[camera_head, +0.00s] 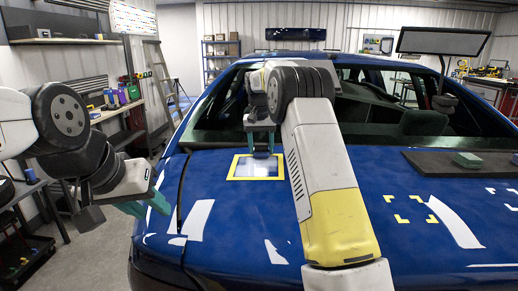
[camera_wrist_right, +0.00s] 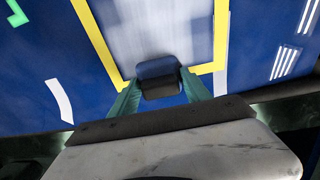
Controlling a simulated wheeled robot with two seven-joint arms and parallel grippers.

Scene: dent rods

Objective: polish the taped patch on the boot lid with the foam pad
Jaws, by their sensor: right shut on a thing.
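The taped patch (camera_head: 242,169) is a rectangle of yellow tape on the blue boot lid (camera_head: 225,207); the surface inside is hazy and whitish. It also shows in the right wrist view, tape at its right side (camera_wrist_right: 221,35). My right gripper (camera_head: 262,146) is shut on a dark blue and black foam pad (camera_wrist_right: 158,77), held between its teal fingers. The pad is over the near edge of the patch in the wrist view. I cannot tell whether it touches the surface. My left gripper (camera_head: 146,206) is empty, its teal fingers apart, beside the car's left edge.
Yellow corner marks (camera_head: 410,209) are nearer. The rear window (camera_head: 375,115) rises behind the patch. A workbench (camera_head: 118,112) and ladder (camera_head: 160,80) stand at the left.

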